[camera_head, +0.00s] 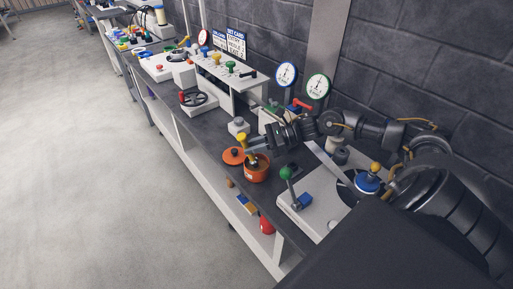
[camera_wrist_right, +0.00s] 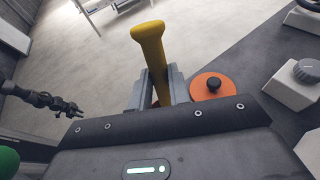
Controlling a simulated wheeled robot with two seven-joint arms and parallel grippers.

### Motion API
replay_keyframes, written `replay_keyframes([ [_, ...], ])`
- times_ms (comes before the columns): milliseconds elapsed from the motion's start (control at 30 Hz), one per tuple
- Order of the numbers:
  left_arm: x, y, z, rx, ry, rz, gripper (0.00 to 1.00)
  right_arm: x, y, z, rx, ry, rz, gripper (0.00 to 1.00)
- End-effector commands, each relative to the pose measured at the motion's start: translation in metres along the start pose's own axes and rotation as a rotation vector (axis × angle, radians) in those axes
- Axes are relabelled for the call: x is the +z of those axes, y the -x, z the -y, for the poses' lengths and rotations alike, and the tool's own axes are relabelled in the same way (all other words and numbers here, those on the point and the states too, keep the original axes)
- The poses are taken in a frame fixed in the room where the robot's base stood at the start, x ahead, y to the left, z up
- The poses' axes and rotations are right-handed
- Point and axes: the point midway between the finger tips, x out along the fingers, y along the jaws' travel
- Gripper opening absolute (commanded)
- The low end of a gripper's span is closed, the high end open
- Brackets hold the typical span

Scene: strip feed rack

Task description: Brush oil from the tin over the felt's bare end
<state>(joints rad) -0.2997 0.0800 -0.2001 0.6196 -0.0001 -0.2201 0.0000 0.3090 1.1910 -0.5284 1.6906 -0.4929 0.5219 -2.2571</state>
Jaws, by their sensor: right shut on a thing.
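My right gripper (camera_head: 251,149) is shut on a yellow-handled brush (camera_head: 242,138). The handle stands up between the two fingers in the right wrist view (camera_wrist_right: 149,45). The brush's lower end is at the mouth of the open orange tin (camera_head: 257,174); its bristles are hidden, so I cannot tell how deep they are. The tin's orange lid (camera_head: 233,156) lies beside it on the bench, and shows right of the fingers in the wrist view (camera_wrist_right: 222,84). I cannot make out the felt or its bare end. An arm at the left of the wrist view ends in a small gripper (camera_wrist_right: 70,109), apparently my left; its jaws are unclear.
A white plate with a green-knobbed lever (camera_head: 287,173) and a blue part with a yellow knob (camera_head: 370,182) stand right of the tin. Further back are a grey-knobbed box (camera_head: 238,127) and a handwheel unit (camera_head: 195,99). The wall is close behind; open floor lies left.

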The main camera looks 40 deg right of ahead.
Motion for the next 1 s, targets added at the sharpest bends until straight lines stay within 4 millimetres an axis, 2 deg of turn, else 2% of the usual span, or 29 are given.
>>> replay_keyframes([
  [467,0.0,0.001,0.0,0.0,0.0,0.0,0.29,0.002,0.001,0.0,0.0,0.001,0.0,0.0],
  [1000,-0.001,0.011,0.0,0.0,0.0,-0.001,0.29,0.045,0.014,0.0,0.0,0.002,0.001,0.0],
])
